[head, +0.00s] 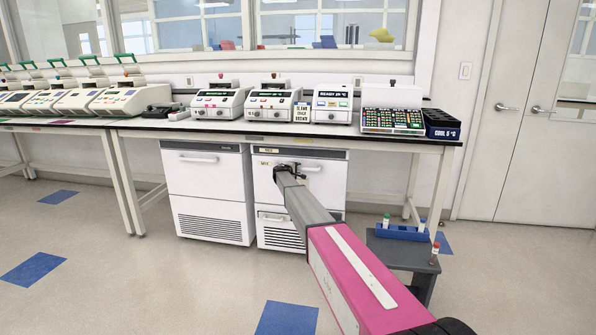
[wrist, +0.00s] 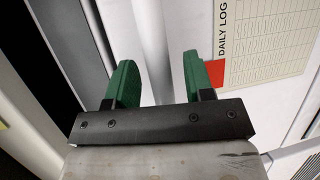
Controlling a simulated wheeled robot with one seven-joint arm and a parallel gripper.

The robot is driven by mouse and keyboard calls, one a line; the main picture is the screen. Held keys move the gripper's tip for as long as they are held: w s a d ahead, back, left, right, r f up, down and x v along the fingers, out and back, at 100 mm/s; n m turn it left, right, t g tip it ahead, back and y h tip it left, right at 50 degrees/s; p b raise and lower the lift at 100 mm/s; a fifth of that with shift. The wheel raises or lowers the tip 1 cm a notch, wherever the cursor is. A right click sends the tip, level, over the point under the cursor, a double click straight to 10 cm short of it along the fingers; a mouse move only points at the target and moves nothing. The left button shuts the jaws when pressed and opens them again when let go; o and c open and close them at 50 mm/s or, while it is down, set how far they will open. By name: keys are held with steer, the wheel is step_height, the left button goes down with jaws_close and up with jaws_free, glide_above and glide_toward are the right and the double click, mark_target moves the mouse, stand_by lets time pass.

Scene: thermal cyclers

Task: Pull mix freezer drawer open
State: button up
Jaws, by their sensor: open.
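Two white freezer units stand under the bench in the head view. The right one (head: 328,185) carries a small label at its upper left, too small to read surely. Its upper front has a handle (head: 309,168), partly hidden by my arm. My gripper (head: 284,167) is at this upper front, by the handle. In the wrist view my gripper (wrist: 157,75) is open, and a pale upright bar (wrist: 150,30), apparently the handle, runs between its green fingers. Gaps show on both sides of the bar. The upper front looks closed.
A second handle (head: 270,217) sits lower on the right unit, above a vent. The left unit (head: 207,190) is closed. A grey stand (head: 405,255) with a blue rack (head: 402,232) is to the right of my arm. A daily log sheet (wrist: 265,40) is on the front.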

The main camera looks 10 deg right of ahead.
steer(key=shift+w+d+f, duration=0.1)
steer(key=shift+w+d, duration=0.25)
jaws_close()
steer(key=s+a, duration=0.4)
steer(key=s, duration=0.9)
steer(key=s+a, duration=0.4)
steer(key=s, duration=0.9)
steer(key=s+a, duration=0.5)
steer(key=s, duration=0.8)
steer(key=shift+s, duration=0.35)
jaws_free()
